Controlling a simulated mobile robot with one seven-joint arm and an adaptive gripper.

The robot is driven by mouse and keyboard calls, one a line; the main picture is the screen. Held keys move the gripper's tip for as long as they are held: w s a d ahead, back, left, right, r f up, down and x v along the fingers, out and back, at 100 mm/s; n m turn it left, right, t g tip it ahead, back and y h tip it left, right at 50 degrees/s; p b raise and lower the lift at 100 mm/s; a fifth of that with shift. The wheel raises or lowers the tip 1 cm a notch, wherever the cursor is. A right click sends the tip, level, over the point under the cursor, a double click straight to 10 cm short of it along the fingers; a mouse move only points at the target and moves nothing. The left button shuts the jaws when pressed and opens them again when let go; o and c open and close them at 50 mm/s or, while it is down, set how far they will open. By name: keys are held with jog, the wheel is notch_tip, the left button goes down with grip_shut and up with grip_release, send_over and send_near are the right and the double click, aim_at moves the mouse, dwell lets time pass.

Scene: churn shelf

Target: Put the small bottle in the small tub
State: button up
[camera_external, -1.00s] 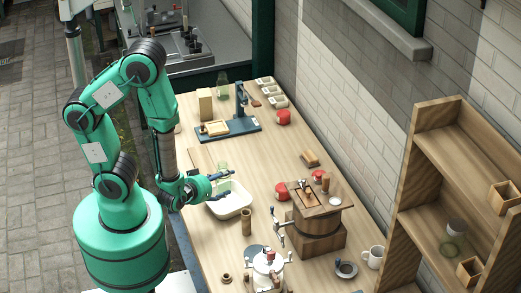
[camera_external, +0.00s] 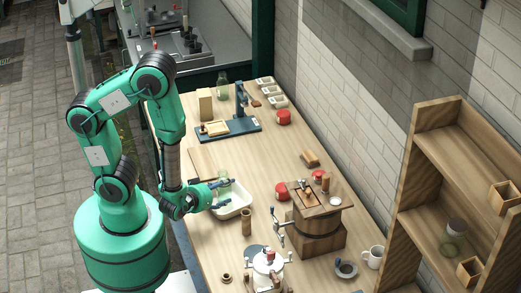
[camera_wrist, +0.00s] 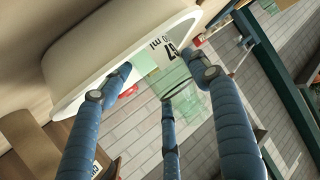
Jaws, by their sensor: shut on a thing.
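My gripper (camera_external: 222,185) has blue fingers and is shut on a small clear green bottle (camera_external: 225,188). In the wrist view the bottle (camera_wrist: 188,103) lies between my gripper's fingers (camera_wrist: 165,85), with a white label showing black print. The small tub (camera_external: 239,210) is white and stands on the bench by my gripper. In the wrist view its pale wall and rim (camera_wrist: 75,88) fill the upper left, close by the bottle. The fingers and the bottle overlap the tub in the external view. I cannot tell whether the bottle touches the tub, and its lower end is not clear.
Another green bottle (camera_external: 222,86) stands at the back of the bench. A brown cylinder (camera_external: 246,222) stands just in front of the tub. A wooden churn (camera_external: 318,228) and a white pot (camera_external: 267,268) are to the right and front. A blue press (camera_external: 240,125) is behind.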

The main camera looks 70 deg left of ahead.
jog(key=shift+f, duration=0.1)
jog(key=o, duration=1)
jog(key=shift+s+d+r, duration=0.4)
jog(key=shift+s, duration=0.05)
jog(key=shift+p+v, duration=0.9)
jog(key=shift+v, duration=2.1)
jog(key=shift+s, duration=0.1)
jog(key=shift+d+r, duration=0.1)
jog(key=shift+d, duration=0.05)
